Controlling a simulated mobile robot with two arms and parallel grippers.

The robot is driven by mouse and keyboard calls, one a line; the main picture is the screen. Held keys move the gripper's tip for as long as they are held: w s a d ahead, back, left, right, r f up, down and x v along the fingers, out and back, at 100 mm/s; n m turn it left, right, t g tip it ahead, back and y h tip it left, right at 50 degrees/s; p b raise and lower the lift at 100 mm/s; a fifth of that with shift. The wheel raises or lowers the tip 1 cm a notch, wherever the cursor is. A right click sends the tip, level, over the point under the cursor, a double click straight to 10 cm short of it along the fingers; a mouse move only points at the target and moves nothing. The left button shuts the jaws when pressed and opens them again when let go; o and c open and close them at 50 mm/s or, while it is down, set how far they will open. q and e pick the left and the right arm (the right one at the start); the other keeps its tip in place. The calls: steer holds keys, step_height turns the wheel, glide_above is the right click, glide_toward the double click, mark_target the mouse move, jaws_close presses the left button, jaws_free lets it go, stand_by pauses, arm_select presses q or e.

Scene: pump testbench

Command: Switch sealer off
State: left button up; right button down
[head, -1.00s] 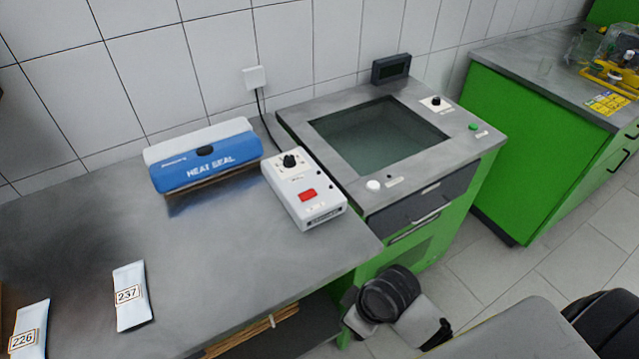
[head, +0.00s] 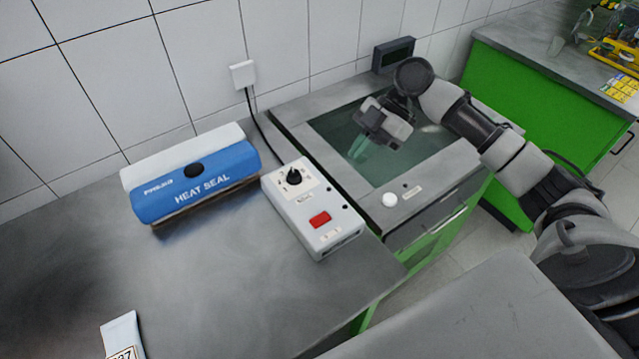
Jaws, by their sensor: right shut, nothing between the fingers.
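The blue and white heat sealer (head: 197,178) lies on the grey worktop against the tiled wall. To its right stands its white control box (head: 318,240), with a black rotary knob (head: 294,177) and a red rocker switch (head: 320,219). Whether the switch is on or off cannot be told. My right gripper (head: 358,150) is shut and empty. It hangs over the dark glass window of the green bench, to the right of the control box and apart from it, fingers pointing down and left. My left gripper is not in view.
A black cable runs from the box to a wall socket (head: 243,74). The green bench has a white button (head: 390,200) and a small display (head: 394,54). A numbered pouch (head: 121,333) lies at the front left. The worktop between is clear.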

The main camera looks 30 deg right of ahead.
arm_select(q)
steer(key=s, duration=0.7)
arm_select(e)
steer(key=p, duration=0.3)
glide_above(324, 218)
steer(key=d, duration=0.2)
steer(key=f, duration=0.6)
steer(key=shift+w+d, duration=0.2)
step_height(324, 218, down, 4)
steer(key=shift+r+p, duration=0.25)
steer(key=shift+p, duration=0.35)
steer(key=shift+f, duration=0.55)
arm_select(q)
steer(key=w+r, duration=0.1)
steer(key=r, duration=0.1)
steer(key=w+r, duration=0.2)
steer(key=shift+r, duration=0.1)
